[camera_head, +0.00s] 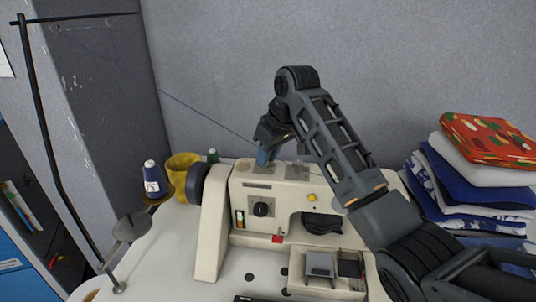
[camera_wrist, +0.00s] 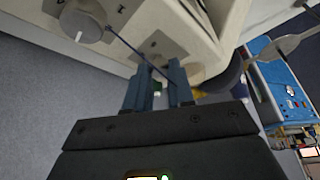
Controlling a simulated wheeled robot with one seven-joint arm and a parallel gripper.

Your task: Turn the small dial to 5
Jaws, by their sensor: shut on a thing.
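The cream sewing machine (camera_head: 215,235) stands on the white table. My gripper (camera_head: 263,158) is at the machine's top left, pointing down at a grey square plate (camera_head: 264,170). In the wrist view, my gripper's two fingers (camera_wrist: 158,82) straddle a spot on a grey plate (camera_wrist: 152,45) on the machine. The jaws are shut on the small dial, which is mostly hidden between the fingertips; its marks and setting cannot be read. A larger black dial (camera_head: 261,209) sits on the machine's front, apart from my gripper.
The black handwheel (camera_head: 196,184), yellow mug (camera_head: 182,172) and navy thread spool (camera_head: 152,180) are left of my gripper. A thread runs from the black stand (camera_head: 45,140) to the machine. Folded cloths (camera_head: 480,185) are stacked at right. A grey disc (camera_wrist: 82,22) shows in the wrist view.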

